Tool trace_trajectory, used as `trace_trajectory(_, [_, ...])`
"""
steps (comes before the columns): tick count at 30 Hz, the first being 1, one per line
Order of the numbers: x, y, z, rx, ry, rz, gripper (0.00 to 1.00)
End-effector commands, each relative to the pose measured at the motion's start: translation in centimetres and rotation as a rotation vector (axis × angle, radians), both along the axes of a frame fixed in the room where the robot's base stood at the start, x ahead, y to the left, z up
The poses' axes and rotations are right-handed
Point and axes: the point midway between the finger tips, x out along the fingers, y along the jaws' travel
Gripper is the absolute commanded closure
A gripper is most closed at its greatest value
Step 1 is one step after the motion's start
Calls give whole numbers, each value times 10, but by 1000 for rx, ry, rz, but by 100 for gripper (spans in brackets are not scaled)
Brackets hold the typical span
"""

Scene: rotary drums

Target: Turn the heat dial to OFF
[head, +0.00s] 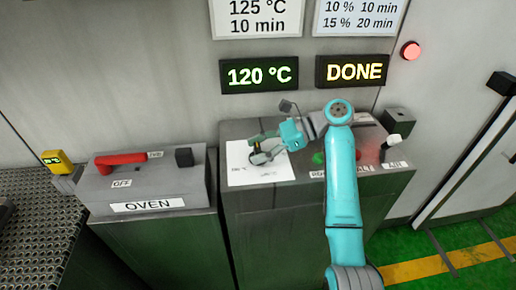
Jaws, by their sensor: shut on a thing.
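The heat dial (257,147) shows as a small dark knob with a yellowish mark on a white plate (240,177). The plate lies on top of the grey control cabinet. My gripper (261,153) reaches in from the right and is shut on the dial, with its dark fingers around it. The fingers hide much of the dial, and I cannot read which setting it points to. The small print on the plate is too blurred to read. A green display (259,75) above reads 120 °C.
A yellow display (355,70) reads DONE, beside a lit red lamp (410,50). Left of the cabinet is a box labelled OVEN (147,205) with a red lever (121,160). A green button (319,158) and a white-tipped lever (393,141) are right of the plate.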

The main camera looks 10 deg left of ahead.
Motion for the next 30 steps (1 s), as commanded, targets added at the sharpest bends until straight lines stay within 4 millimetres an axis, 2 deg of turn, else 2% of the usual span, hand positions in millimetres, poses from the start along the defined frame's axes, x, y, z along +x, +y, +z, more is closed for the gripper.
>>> trace_trajectory(5, [0, 0, -2, -2, 3, 1, 73])
trace_trajectory(6, [0, 0, -2, -2, 3, 1, 36])
trace_trajectory(9, [0, 0, -2, -2, 3, 0, 12])
trace_trajectory(22, [1, -4, 1, 0, 1, -1, 12])
trace_trajectory(30, [10, -32, 13, 0, 1, -4, 12])
